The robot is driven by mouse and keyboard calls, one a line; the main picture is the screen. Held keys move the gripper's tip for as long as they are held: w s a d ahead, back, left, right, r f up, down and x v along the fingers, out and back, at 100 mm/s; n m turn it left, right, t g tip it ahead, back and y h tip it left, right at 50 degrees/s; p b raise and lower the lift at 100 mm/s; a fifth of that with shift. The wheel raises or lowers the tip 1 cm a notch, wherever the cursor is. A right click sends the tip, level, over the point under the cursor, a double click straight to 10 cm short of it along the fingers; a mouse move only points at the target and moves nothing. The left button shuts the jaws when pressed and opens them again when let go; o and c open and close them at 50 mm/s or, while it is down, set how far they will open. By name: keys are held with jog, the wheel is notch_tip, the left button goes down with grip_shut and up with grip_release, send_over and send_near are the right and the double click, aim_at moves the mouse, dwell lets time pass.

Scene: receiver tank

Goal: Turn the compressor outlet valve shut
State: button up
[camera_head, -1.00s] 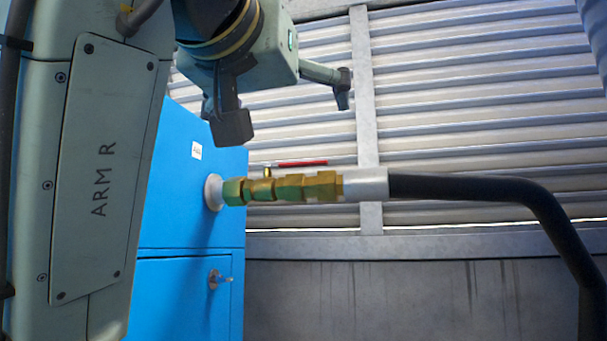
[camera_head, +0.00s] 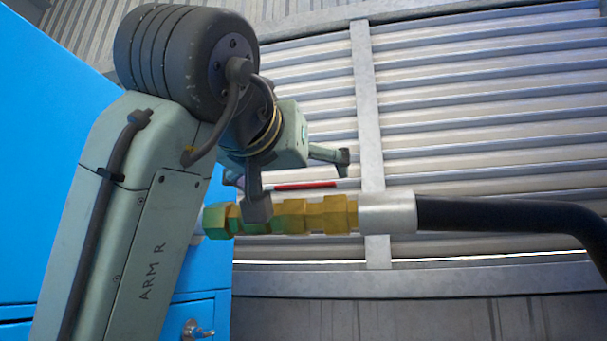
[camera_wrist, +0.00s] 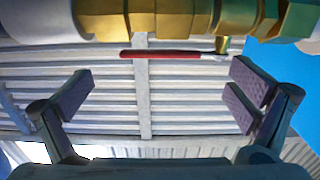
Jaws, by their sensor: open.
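The compressor outlet valve is part of a row of brass fittings (camera_head: 322,215) on a pipe from the blue cabinet. Its red lever (camera_head: 305,185) lies roughly parallel to the pipe; in the wrist view the red lever (camera_wrist: 165,54) joins a brass stem at its right end. My gripper (camera_head: 300,183) is open and empty. In the head view one finger overlaps the fittings, and the other is beyond the lever's right end. In the wrist view my gripper (camera_wrist: 160,97) has its fingers spread wide, with the lever above and between them in the picture. Contact cannot be judged.
A black hose (camera_head: 500,215) runs right from a silver sleeve (camera_head: 388,213). The blue cabinet (camera_head: 50,150) stands at left, with a small latch (camera_head: 195,330) low on its front. A slatted wall (camera_head: 480,120) is behind. My arm hides the pipe's left end.

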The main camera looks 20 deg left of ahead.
aim_at(301, 204)
jog(key=shift+w+p, duration=0.5)
jog(key=shift+w, duration=1.65)
jog(key=shift+c, duration=0.2)
jog(key=shift+s+a, duration=0.1)
jog(key=c, duration=0.6)
jog(key=shift+r, duration=0.1)
jog(key=c, duration=1)
